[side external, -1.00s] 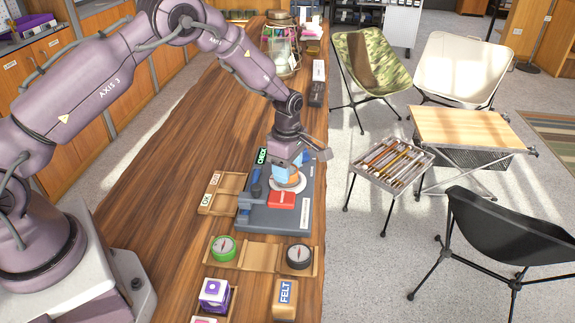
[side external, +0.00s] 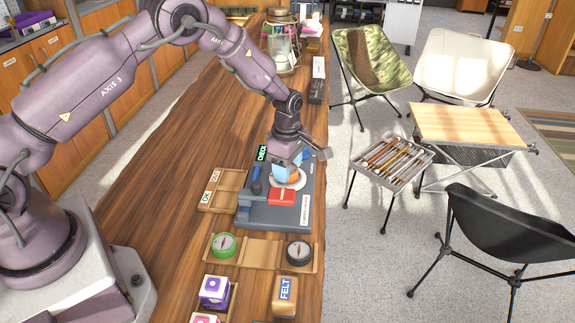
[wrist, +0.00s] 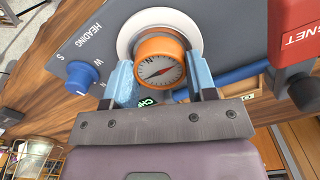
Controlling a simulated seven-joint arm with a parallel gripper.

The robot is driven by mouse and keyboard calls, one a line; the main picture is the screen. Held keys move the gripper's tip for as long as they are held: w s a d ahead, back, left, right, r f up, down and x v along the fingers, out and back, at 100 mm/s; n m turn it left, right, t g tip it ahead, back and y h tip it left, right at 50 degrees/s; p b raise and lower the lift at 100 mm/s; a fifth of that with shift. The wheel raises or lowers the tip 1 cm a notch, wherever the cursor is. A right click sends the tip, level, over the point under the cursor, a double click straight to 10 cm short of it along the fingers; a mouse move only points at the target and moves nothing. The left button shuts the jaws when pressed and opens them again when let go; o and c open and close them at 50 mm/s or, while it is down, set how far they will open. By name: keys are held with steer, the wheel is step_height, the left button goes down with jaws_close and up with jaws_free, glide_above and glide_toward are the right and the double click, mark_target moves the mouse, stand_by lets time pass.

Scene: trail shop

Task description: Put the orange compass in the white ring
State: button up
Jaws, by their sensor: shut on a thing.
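The orange compass (wrist: 160,68) is between the blue fingers of my gripper (wrist: 160,85) in the wrist view, its dial with a needle facing the camera. My gripper is shut on it. The white ring (wrist: 128,38) on the grey board shows just behind and around the compass; the wrist view does not settle whether the compass touches it. In the side view my gripper (side external: 286,172) is low over the white ring (side external: 298,182), and only a little orange of the compass shows under the fingers.
The grey board (side external: 275,216) carries a red block (side external: 281,196) marked MAGNET and a blue knob (wrist: 83,78) marked HEADING. A wooden tray (side external: 226,190) stands left of it. In front, another tray (side external: 259,254) holds a green compass (side external: 223,245) and a black compass (side external: 299,252).

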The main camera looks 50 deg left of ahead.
steer(key=shift+f, duration=0.1)
steer(key=o, duration=1.3)
steer(key=shift+o, duration=0.2)
steer(key=shift+r, duration=4)
